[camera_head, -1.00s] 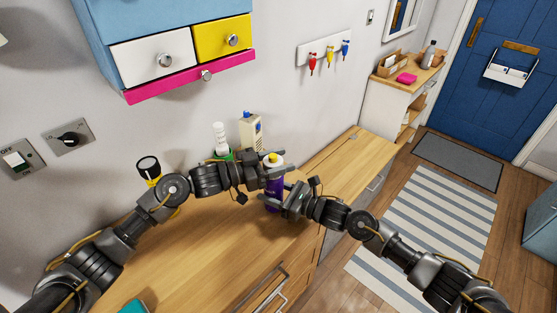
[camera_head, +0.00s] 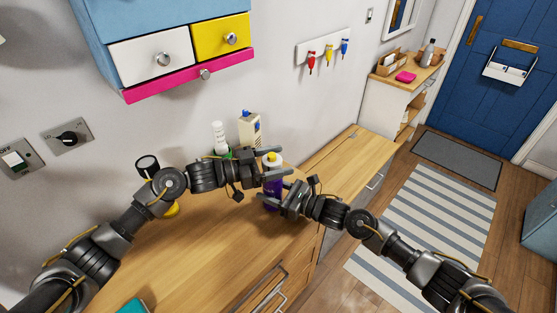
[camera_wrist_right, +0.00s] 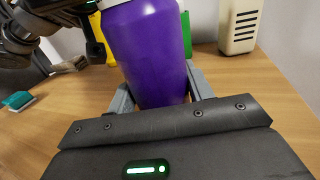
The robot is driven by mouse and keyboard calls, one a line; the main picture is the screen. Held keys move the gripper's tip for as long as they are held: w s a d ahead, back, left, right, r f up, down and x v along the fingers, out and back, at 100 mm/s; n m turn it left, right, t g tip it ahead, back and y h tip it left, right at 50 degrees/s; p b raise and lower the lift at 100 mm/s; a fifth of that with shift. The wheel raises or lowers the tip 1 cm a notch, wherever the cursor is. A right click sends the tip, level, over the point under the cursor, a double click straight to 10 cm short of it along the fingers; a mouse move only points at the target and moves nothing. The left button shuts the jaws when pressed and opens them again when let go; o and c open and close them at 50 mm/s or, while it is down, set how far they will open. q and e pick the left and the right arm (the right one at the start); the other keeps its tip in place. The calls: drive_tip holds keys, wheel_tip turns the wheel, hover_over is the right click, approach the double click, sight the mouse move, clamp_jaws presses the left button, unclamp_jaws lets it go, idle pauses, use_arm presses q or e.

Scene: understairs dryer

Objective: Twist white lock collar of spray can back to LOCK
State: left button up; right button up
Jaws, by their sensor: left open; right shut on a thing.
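The spray can (camera_head: 273,188) stands upright near the wooden counter's edge, with a purple body, a white collar (camera_head: 272,165) and a yellow top (camera_head: 271,157). My left gripper (camera_head: 284,161) is open at the can's upper end, its fingers on either side of the collar. I cannot tell whether they touch it. My right gripper (camera_head: 268,199) is shut on the purple body, lower down. In the right wrist view the purple body (camera_wrist_right: 147,55) is between the right fingers. The lock markings are too small to read.
A cream container (camera_head: 250,130) and a white-topped green bottle (camera_head: 219,138) stand behind the can by the wall. A dark-topped yellow item (camera_head: 147,166) is partly behind my left arm. A teal object (camera_head: 133,306) lies at the near counter edge. The counter (camera_head: 345,163) right of the can is clear.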

use_arm(q)
drive_tip(key=v, duration=1.1)
drive_tip(key=shift+a, duration=0.25)
drive_tip(key=shift+s, duration=0.15)
